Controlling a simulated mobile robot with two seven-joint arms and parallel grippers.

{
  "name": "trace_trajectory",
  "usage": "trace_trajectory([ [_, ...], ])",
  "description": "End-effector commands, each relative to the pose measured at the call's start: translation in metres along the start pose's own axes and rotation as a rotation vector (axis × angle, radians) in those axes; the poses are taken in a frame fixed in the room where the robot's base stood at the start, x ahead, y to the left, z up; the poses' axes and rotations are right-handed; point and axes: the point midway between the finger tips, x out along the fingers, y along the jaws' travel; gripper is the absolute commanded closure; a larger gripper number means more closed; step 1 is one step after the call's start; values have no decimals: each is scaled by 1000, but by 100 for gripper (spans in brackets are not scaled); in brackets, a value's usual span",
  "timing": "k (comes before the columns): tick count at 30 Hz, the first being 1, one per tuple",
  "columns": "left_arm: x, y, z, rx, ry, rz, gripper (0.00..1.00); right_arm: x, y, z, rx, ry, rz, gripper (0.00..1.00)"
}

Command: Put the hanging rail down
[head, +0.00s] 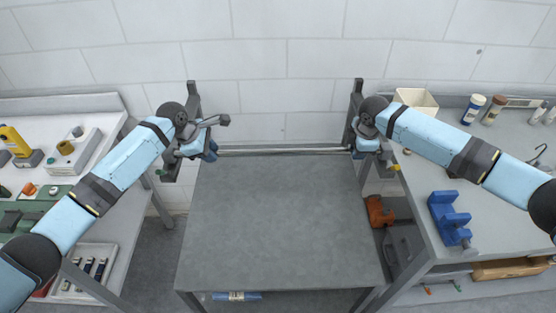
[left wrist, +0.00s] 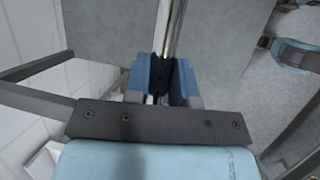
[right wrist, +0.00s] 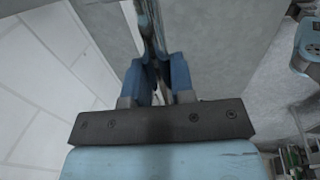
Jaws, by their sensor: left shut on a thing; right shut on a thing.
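The hanging rail (head: 282,151) is a thin shiny metal bar. In the head view it runs level across the back of the grey table between my two grippers. My left gripper (head: 211,151) is shut on its left end, and the bar also shows between the blue fingers in the left wrist view (left wrist: 175,35). My right gripper (head: 356,149) is shut on its right end. In the right wrist view the bar (right wrist: 150,30) passes up from between the blue fingers. I cannot tell whether the rail touches its supports or the table.
Two dark upright posts, left (head: 193,103) and right (head: 355,103), stand at the back of the grey table (head: 280,220). The tabletop is bare. A side bench at right holds a blue block (head: 449,218) and a cream bin (head: 416,99). A left bench (head: 60,107) holds several small items.

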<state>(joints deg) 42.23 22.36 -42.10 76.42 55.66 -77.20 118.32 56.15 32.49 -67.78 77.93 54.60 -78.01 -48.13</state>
Motion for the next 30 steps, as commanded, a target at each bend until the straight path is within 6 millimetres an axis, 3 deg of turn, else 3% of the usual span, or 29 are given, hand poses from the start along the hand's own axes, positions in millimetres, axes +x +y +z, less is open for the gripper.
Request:
trace_trajectory([
  [4,8,-2,-2,-1,-3,0,100,8,-2,-1,0,1,0,100],
  [5,7,-1,-2,0,-2,1,70,8,-2,-1,-1,1,1,70],
  [7,7,-1,-2,0,-2,1,54,8,-2,-1,-1,1,1,54],
  [8,7,-1,-2,0,-1,0,51,8,-2,-1,-1,1,1,52],
  [23,4,-1,-3,0,-1,1,51,7,-1,0,-1,0,0,52],
  [30,-31,-1,-3,1,0,4,51,7,-1,0,0,0,0,52],
])
